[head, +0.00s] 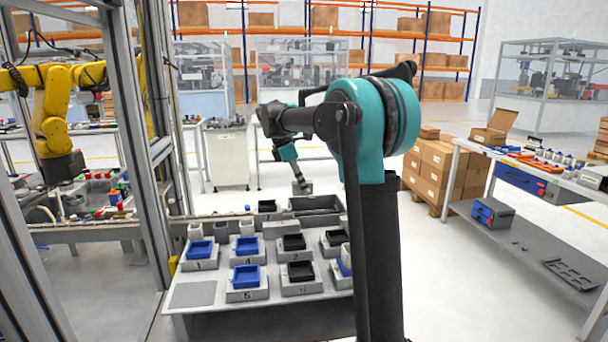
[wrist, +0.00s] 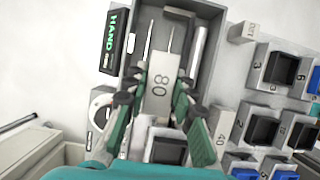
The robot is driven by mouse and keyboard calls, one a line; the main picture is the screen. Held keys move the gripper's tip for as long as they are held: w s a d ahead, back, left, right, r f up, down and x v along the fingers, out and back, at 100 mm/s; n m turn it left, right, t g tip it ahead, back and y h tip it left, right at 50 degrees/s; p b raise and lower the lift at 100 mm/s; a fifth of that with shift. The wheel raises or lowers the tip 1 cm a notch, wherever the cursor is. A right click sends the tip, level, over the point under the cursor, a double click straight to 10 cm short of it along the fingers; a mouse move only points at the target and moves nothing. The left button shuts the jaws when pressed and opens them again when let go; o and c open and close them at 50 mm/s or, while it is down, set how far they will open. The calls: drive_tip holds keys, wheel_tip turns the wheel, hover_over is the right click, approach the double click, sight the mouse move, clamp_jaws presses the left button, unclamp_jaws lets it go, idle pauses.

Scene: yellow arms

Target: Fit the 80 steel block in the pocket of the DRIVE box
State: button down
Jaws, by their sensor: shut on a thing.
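The 80 steel block (wrist: 160,72) is pale grey, with its number 80 facing the wrist camera. My gripper (wrist: 162,92) is shut on it, one finger on each side. In the head view my gripper (head: 302,186) holds it above the back of the bench. Below it in the wrist view is a long grey tray (wrist: 212,62) with thin rods and a thicker bar inside. I cannot read DRIVE on any box, so I cannot tell which one it is. A black box at the tray's left reads HAND (wrist: 116,42).
Grey fixtures with blue trays (head: 247,275) and black trays (head: 301,271) stand on the bench. White cups (head: 195,231) stand near its left side. A loose pale block (wrist: 221,122) lies right of the tray. A metal post (head: 135,120) rises at the bench's left.

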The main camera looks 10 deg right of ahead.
drive_tip(key=shift+w+f, duration=0.2)
drive_tip(key=shift+f, duration=3.35)
drive_tip(key=shift+f, duration=0.7)
drive_tip(key=c, duration=1.2)
unclamp_jaws()
drive_tip(key=shift+r, duration=3.5)
drive_tip(key=shift+s, duration=0.1)
